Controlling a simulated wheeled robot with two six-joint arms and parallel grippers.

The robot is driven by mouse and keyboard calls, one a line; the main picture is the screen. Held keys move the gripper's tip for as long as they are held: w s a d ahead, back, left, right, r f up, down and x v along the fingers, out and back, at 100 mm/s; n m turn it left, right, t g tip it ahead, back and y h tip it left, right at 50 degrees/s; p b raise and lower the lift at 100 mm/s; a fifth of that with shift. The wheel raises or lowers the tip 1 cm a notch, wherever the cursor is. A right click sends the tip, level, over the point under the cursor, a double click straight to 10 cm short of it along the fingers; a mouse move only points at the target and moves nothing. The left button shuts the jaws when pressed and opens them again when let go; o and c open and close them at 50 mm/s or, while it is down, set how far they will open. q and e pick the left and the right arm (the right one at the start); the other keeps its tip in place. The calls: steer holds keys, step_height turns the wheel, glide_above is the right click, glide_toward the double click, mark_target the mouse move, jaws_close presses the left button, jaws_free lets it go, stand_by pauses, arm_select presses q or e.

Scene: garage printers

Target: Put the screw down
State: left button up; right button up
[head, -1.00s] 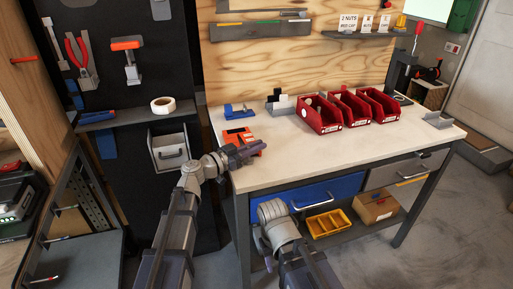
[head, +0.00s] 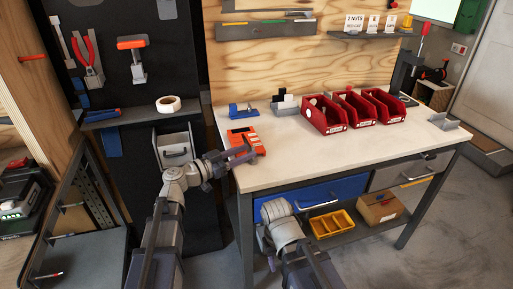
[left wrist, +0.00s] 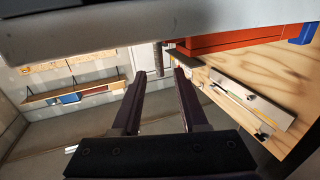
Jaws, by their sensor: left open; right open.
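My left gripper (head: 243,155) is at the bench's front left edge, close in front of the orange device. In the left wrist view its two dark fingers (left wrist: 161,76) are apart. A dark, ribbed rod that looks like the screw (left wrist: 158,58) shows between the fingertips, with a gap on each side. I cannot tell what it rests on. The screw is not distinguishable in the head view. My right gripper (head: 270,258) is low in front of the bench, mostly hidden by its own arm; it is open.
The workbench (head: 310,165) holds the orange device (head: 243,141), a blue tool (head: 241,111), three red bins (head: 327,115) and a grey bracket (head: 443,121). A yellow tray (head: 333,224) and a cardboard box (head: 379,209) are below. The bench top's front middle is clear.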

arm_select(q)
steer(key=shift+v, duration=2.7)
